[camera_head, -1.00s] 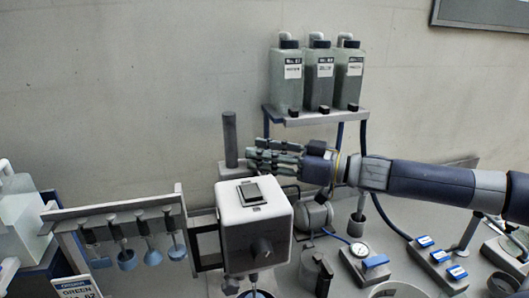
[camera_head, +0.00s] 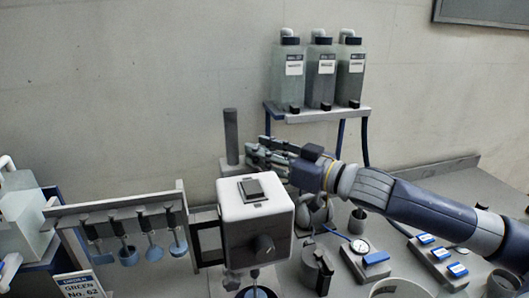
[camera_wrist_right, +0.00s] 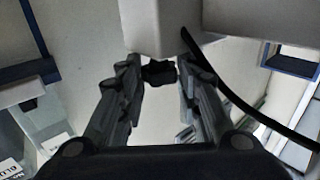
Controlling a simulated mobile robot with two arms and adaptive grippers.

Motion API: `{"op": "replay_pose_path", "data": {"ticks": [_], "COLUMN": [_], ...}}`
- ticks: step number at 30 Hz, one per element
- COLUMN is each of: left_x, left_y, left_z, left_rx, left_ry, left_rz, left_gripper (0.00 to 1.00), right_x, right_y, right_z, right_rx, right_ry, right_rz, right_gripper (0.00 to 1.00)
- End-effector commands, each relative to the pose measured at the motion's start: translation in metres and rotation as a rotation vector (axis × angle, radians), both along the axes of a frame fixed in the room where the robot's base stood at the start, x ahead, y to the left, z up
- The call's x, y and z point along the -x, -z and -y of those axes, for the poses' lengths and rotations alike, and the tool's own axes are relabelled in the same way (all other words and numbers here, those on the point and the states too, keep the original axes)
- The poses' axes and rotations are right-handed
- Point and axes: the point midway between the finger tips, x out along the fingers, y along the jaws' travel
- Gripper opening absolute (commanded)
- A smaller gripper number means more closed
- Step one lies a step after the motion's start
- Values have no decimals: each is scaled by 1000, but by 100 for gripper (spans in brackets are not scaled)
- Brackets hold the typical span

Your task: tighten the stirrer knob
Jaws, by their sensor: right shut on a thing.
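The stirrer is a white box-shaped head (camera_head: 255,213) with a dark dial (camera_head: 264,246) on its front, standing at the lower middle of the head view. A grey post (camera_head: 231,137) rises behind it. My right gripper (camera_head: 258,152) reaches in from the right behind the white head. In the right wrist view a small dark knob (camera_wrist_right: 158,72) sits between the fingertips of my right gripper (camera_wrist_right: 160,78), just below a white housing (camera_wrist_right: 160,25). The fingers are shut on this knob. In the head view the knob is hidden. My left gripper is not in view.
A rack (camera_head: 115,206) with several hanging paddles stands left of the stirrer. Three bottles (camera_head: 320,75) stand on a shelf behind my right arm. A gauge (camera_head: 360,247) and blue-topped blocks (camera_head: 437,255) lie on the bench at right. A black cable (camera_wrist_right: 225,85) runs beside the gripper.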

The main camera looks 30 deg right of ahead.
Motion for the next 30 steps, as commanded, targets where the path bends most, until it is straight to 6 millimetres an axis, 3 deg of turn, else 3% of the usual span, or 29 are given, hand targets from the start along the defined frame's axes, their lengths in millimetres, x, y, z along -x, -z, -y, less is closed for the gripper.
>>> {"op": "replay_pose_path", "data": {"ticks": [15, 30], "left_x": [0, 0], "left_y": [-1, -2], "left_z": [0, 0], "left_rx": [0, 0], "left_ry": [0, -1], "left_rz": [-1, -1], "left_gripper": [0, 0], "right_x": [2, 2], "right_y": [-2, -1], "right_z": [-6, -6], "right_rx": [-6, 1], "right_ry": [219, 285], "right_rz": [4, 3], "right_gripper": [8, 8]}}
